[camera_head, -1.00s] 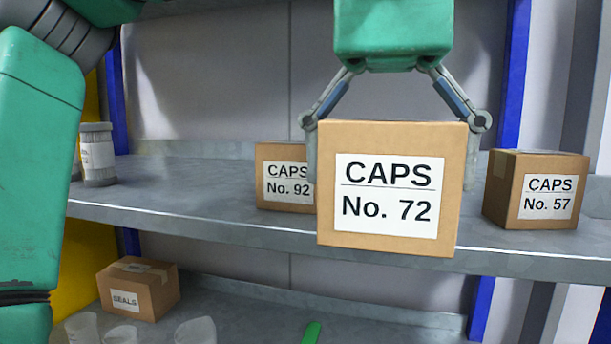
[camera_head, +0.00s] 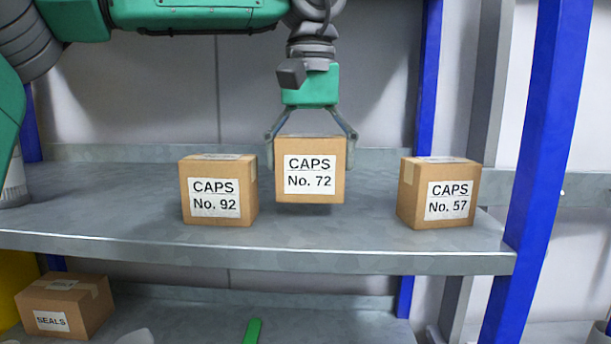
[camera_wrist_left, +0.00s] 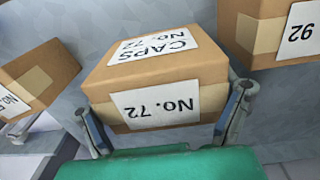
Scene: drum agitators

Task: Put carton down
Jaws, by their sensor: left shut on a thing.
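The carton labelled CAPS No. 72 (camera_head: 310,190) is held upright by my left gripper (camera_head: 310,140), whose fingers are shut on its two sides from above and behind. It hangs over the upper shelf (camera_head: 330,238), with a shadow below it; its bottom looks slightly above the surface. In the left wrist view the carton (camera_wrist_left: 160,75) fills the middle between the two fingers (camera_wrist_left: 168,120). My right gripper is not in view.
The carton CAPS No. 92 (camera_head: 218,190) stands close on the left. The carton CAPS No. 57 (camera_head: 438,193) stands on the right, with a wider gap. Blue posts (camera_head: 535,170) flank the shelf. A SEALS carton (camera_head: 65,305) sits on the lower shelf.

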